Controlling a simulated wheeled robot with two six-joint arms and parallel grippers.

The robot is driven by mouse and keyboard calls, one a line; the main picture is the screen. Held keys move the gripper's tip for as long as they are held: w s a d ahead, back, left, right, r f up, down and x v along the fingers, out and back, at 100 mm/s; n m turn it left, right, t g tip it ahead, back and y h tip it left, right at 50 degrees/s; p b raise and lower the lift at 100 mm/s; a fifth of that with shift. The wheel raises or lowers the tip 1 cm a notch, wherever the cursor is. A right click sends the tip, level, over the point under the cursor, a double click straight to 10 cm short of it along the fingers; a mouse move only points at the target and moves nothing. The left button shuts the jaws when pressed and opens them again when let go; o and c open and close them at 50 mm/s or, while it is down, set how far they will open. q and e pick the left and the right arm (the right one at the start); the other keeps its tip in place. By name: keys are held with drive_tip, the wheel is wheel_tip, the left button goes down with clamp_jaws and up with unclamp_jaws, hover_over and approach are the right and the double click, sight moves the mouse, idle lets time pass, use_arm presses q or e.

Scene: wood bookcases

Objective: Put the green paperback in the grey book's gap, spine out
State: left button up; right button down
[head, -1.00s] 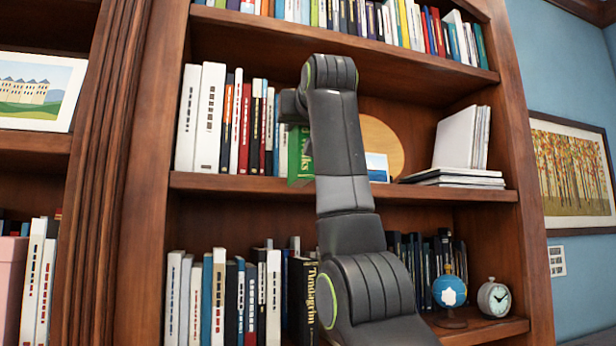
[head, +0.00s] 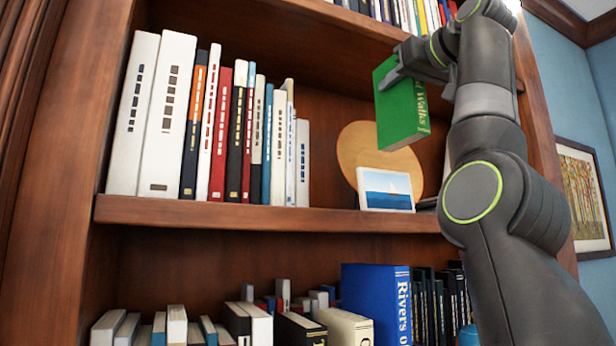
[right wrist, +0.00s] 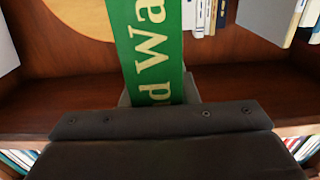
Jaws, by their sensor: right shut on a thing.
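The green paperback (head: 402,112) is held in the air in front of the middle shelf, tilted, with its lettered spine facing right in the head view. My right gripper (head: 392,78) is shut on its upper part. The right wrist view shows the green book (right wrist: 150,45) with large pale letters, above the dark gripper body. My left gripper is not in view. A row of upright books (head: 217,130) fills the left of the middle shelf. I cannot single out the grey book's gap. Bare shelf lies right of the row's last white book (head: 302,160).
The lower shelf holds many books, including a large blue one (head: 372,300). My right arm covers the shelf's right end.

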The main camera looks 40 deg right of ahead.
drive_tip(key=w+a+p, duration=0.1)
drive_tip(key=w+a, duration=0.3)
drive_tip(key=w, duration=0.4)
drive_tip(key=w+a+p, duration=0.2)
drive_tip(key=w+a, duration=0.2)
drive_tip(key=w, duration=0.4)
use_arm(q)
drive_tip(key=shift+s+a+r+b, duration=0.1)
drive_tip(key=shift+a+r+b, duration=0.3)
drive_tip(key=shift+b, duration=0.6)
use_arm(e)
wheel_tip(320, 180, down, 12)
drive_tip(key=shift+a+r, duration=0.15)
drive_tip(key=shift+r, duration=0.1)
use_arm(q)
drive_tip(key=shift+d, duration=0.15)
use_arm(e)
drive_tip(key=shift+s, duration=0.2)
